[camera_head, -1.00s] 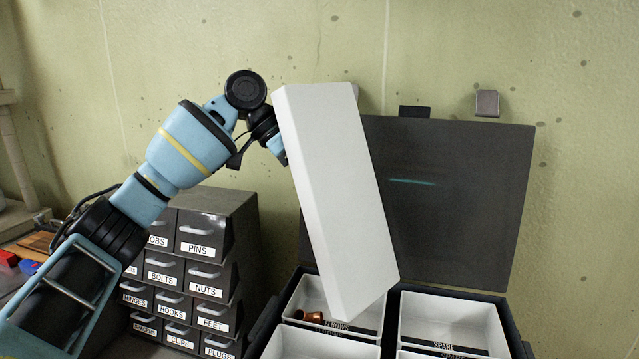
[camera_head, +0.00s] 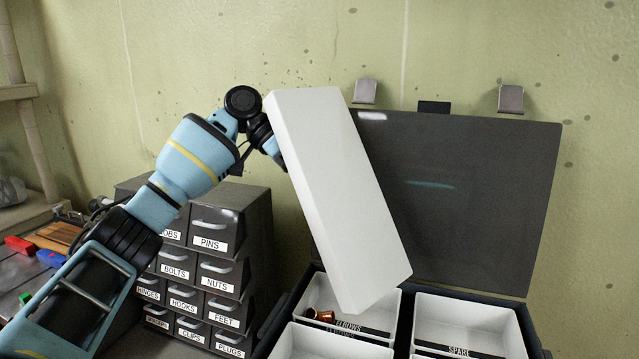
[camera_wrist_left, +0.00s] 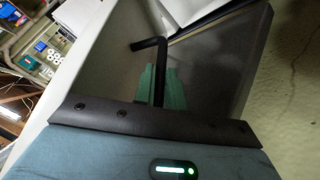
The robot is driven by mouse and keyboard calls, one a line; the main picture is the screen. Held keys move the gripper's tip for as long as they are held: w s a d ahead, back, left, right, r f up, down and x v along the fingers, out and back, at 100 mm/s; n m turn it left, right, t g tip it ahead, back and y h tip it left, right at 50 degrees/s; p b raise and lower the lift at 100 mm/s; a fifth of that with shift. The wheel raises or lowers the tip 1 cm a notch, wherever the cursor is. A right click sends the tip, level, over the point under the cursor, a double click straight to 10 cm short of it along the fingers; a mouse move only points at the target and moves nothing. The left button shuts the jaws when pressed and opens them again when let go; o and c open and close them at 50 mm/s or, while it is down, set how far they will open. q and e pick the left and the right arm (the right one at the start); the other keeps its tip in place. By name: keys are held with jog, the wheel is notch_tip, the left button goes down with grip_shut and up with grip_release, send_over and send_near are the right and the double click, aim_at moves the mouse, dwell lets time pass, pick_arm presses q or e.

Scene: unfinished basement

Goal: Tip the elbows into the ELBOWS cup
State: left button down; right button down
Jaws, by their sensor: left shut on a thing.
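A long white bin (camera_head: 340,200) is held steeply tilted, its flat outer side toward me and its lower end over the ELBOWS cup (camera_head: 320,290). A few copper elbows (camera_head: 318,314) lie in that cup at its left side. The bin covers part of the cup, and its inside is hidden in the head view. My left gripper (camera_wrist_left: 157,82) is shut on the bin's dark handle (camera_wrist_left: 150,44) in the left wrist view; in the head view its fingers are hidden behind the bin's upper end. My right gripper is in neither view.
A SPARE cup (camera_head: 475,318) sits right of the ELBOWS cup in the open dark case, whose lid (camera_head: 460,190) stands upright behind. A grey drawer cabinet (camera_head: 258,235) with labelled drawers stands left. Red and blue items lie at far left.

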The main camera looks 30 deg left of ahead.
pick_arm(q)
jog(key=shift+w+a+f, duration=0.1)
jog(key=shift+a+f, duration=0.1)
jog(key=shift+a, duration=0.15)
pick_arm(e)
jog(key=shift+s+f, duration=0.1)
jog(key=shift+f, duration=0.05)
pick_arm(q)
jog(key=shift+a+h, duration=0.1)
jog(key=shift+h, duration=0.2)
dwell(0.9)
jog(key=shift+r, duration=0.65)
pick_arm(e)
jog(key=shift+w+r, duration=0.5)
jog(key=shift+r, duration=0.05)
pick_arm(q)
jog(key=shift+f, duration=0.1)
jog(key=shift+f+p, duration=0.3)
jog(key=shift+f, duration=0.25)
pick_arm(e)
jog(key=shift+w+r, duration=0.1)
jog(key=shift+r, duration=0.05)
